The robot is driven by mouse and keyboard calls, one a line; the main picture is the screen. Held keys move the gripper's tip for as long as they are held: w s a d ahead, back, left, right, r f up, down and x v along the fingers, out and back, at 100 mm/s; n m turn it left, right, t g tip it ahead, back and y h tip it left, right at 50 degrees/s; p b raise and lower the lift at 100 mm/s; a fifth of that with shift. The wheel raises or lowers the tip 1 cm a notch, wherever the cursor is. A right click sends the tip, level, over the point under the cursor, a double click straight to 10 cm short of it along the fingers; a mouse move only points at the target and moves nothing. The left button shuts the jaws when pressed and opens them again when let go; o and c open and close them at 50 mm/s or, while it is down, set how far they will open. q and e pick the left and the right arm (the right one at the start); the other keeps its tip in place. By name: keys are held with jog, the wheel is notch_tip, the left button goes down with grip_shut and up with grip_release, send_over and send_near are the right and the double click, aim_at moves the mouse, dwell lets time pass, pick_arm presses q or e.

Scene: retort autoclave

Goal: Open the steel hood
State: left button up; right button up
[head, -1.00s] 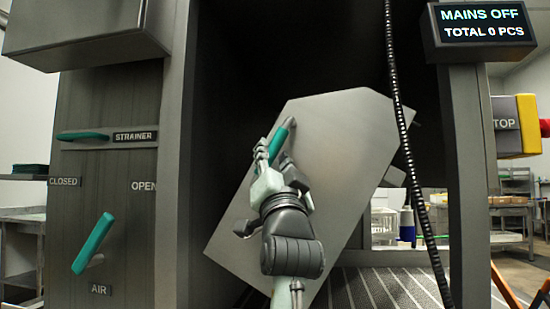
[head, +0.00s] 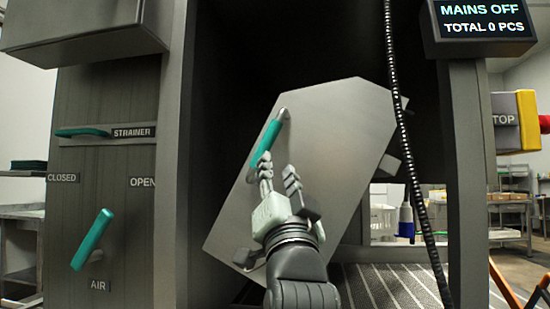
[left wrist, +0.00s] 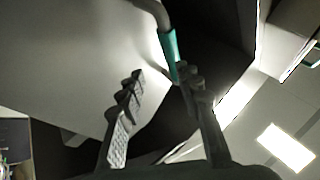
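The steel hood (head: 325,160) is a grey, angular plate in the middle of the head view, tilted in front of a dark opening. Its teal bar handle (head: 267,140) slants along its upper left side. My left gripper (head: 278,168) is at the handle's lower end, its fingers spread with a gap between them. In the left wrist view the teal handle (left wrist: 169,48) reaches down to the right finger of my left gripper (left wrist: 160,75); I cannot tell whether they touch. The hood's pale surface (left wrist: 70,60) fills the upper left there. My right gripper is not in view.
A dark coiled cable (head: 402,130) hangs in front of the hood's right edge. At left a grey panel carries a teal air lever (head: 92,239) and a strainer handle (head: 83,132). A display (head: 484,20) reads MAINS OFF. A yellow stop box (head: 527,120) is at right.

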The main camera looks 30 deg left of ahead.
pick_arm(q)
jog(key=shift+v, duration=2.7)
jog(key=shift+s+a+r, duration=0.1)
jog(key=shift+s+a, duration=0.05)
